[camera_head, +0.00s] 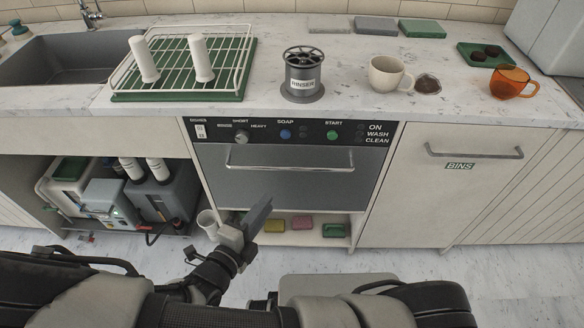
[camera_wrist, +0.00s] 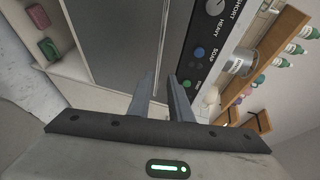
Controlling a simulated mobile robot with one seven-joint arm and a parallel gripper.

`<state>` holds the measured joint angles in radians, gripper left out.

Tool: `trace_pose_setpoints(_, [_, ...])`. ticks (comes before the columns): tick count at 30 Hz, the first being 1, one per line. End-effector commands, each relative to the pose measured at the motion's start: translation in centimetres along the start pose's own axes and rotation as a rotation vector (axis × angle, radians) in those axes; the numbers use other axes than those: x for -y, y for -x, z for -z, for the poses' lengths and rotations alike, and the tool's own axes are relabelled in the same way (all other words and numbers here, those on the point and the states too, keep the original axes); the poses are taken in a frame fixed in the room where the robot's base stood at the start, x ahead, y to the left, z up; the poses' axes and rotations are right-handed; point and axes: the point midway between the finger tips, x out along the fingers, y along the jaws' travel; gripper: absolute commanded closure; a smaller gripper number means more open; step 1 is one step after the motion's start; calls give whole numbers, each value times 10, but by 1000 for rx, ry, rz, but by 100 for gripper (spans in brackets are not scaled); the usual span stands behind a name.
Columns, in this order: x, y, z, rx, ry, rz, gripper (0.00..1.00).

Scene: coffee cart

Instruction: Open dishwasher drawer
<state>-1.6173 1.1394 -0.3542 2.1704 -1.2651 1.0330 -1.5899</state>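The dishwasher drawer (camera_head: 285,190) is a grey metal front under a black control panel (camera_head: 300,132), and it looks closed. Its silver bar handle (camera_head: 290,168) runs across the upper part of the front. My gripper (camera_head: 262,208) is in front of the drawer's lower left part, below the handle and apart from it.
A shelf below the drawer holds yellow, pink and green blocks (camera_head: 303,224). A white cup (camera_head: 208,222) stands left of my gripper. The counter above carries a dish rack (camera_head: 185,65), a rinser (camera_head: 302,75) and mugs (camera_head: 388,74). A bins cabinet (camera_head: 450,185) is on the right.

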Motion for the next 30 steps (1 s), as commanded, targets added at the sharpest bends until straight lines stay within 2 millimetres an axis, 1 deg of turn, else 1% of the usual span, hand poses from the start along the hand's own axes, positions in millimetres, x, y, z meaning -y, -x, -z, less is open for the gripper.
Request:
trace_pose_setpoints(2, [-3,-3,-2,15,25,12,82])
trace_pose_setpoints(5, [-4,-14,-3,16,30,14,82])
trace_pose_setpoints(8, [-4,-31,-2,14,29,13,82])
trace_pose_setpoints(21, [-4,-127,-3,12,26,12,82])
trace_pose_setpoints(25, [-3,-150,-4,12,26,11,82])
trace_pose_setpoints(30, [-2,-167,-4,14,24,10,82])
